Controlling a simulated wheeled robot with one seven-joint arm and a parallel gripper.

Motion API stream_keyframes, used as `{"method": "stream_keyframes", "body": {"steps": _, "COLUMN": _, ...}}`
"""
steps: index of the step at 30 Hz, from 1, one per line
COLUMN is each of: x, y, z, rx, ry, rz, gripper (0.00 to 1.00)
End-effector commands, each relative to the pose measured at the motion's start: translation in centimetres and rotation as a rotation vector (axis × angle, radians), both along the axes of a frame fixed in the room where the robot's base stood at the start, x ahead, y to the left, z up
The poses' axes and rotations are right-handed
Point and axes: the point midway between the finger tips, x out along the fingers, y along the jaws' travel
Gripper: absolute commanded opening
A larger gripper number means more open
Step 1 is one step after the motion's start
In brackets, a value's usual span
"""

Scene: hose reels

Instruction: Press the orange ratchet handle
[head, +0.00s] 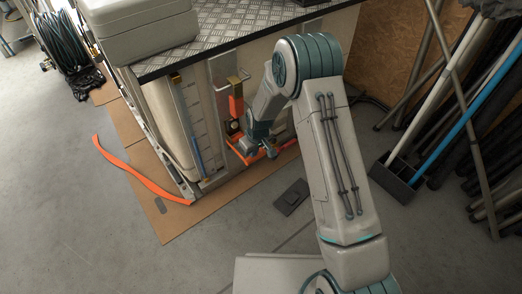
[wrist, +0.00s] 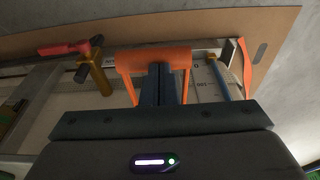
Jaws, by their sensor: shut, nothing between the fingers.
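The orange ratchet handle (wrist: 125,72) is a U-shaped frame in the middle of the wrist view, with a crossbar and two side legs. My gripper (wrist: 158,68) is shut and empty.
A red lever (wrist: 70,47) on a brass fitting (wrist: 98,76) is left of the handle in the wrist view; a blue tube (wrist: 221,78) is right. An orange strap (head: 140,174) lies over cardboard (head: 165,215). Poles and a broom (head: 400,180) stand at the right.

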Motion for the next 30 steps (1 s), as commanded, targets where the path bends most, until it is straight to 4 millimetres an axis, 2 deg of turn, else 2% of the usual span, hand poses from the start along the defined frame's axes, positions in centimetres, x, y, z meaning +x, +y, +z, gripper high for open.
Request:
{"method": "stream_keyframes", "body": {"steps": 1, "x": -0.2, "y": -0.2, "z": -0.9, "rx": 0.000, "ry": 0.003, "rz": 0.000, "gripper": 0.00}}
{"method": "stream_keyframes", "body": {"steps": 6, "x": -0.4, "y": -1.1, "z": -2.9, "rx": 0.000, "ry": 0.004, "rz": -0.011, "gripper": 0.00}}
{"method": "stream_keyframes", "body": {"steps": 15, "x": -0.5, "y": -1.5, "z": -5.6, "rx": -0.002, "ry": 0.004, "rz": -0.014, "gripper": 0.00}}
{"method": "stream_keyframes", "body": {"steps": 21, "x": -0.5, "y": -1.2, "z": -6.6, "rx": -0.002, "ry": 0.004, "rz": -0.011, "gripper": 0.00}}
{"method": "stream_keyframes", "body": {"steps": 30, "x": -0.5, "y": -0.9, "z": -7.1, "rx": 0.000, "ry": 0.002, "rz": -0.007, "gripper": 0.00}}
